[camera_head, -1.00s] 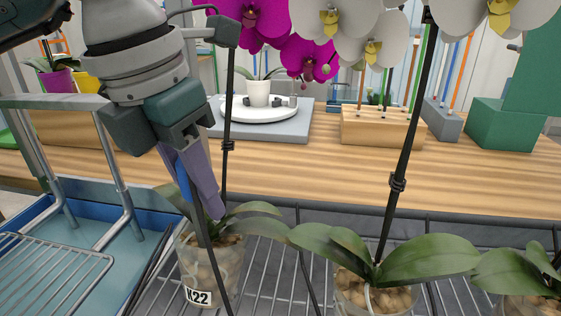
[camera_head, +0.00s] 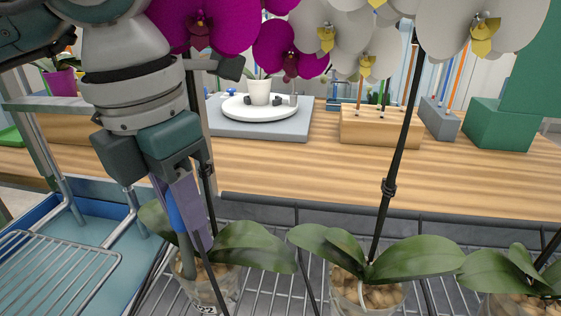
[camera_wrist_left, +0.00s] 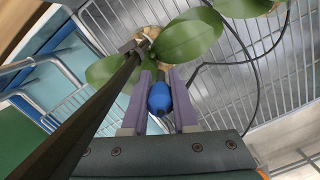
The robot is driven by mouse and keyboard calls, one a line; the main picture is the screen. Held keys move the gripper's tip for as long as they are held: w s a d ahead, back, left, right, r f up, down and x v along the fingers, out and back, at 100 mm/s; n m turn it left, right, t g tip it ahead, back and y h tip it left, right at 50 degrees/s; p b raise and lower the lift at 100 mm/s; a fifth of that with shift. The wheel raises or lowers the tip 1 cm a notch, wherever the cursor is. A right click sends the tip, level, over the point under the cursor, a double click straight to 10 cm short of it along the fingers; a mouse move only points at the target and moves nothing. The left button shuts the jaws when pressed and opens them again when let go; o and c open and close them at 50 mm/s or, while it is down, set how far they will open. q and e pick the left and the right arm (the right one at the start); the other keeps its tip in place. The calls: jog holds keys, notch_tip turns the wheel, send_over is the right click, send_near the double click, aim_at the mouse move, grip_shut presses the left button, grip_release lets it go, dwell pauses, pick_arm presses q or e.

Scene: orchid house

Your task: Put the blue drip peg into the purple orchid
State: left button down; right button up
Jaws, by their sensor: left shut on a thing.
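My left gripper (camera_head: 190,235) is shut on the blue drip peg (camera_head: 173,212), which sits between its purple fingers, low among the leaves. The peg's rounded blue body also shows in the left wrist view (camera_wrist_left: 160,99); its tip is hidden. The purple orchid has magenta flowers (camera_head: 208,28) at the top, a dark stem beside the gripper, and a clear pot of bark (camera_head: 215,285) directly below. The fingers are over the pot's left part; whether the peg touches the bark cannot be told. My right gripper is not in view.
A white-flowered orchid (camera_head: 388,268) stands right of the purple one on a wire rack, with another plant (camera_head: 520,275) beyond. A blue tray (camera_head: 90,255) with a metal frame is left. Behind, a wooden bench (camera_head: 290,180) carries a turntable (camera_head: 260,112) and wooden block (camera_head: 382,128).

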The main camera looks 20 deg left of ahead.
pick_arm(q)
jog(key=shift+s+r+p, duration=0.25)
jog(key=shift+p, duration=0.2)
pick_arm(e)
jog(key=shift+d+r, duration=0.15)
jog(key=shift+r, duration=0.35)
pick_arm(q)
jog(key=shift+r+p, duration=1.05)
jog(key=shift+r, duration=0.5)
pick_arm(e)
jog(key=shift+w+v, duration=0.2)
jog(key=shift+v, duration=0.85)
pick_arm(q)
jog(key=shift+w+f+b, duration=0.1)
jog(key=shift+b, duration=0.35)
jog(key=shift+t+b, duration=0.35)
jog(key=shift+t, duration=0.15)
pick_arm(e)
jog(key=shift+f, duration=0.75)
pick_arm(q)
jog(key=shift+r, duration=0.2)
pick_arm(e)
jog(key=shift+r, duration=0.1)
pick_arm(q)
jog(key=shift+r+p, duration=0.75)
jog(key=shift+r, duration=0.15)
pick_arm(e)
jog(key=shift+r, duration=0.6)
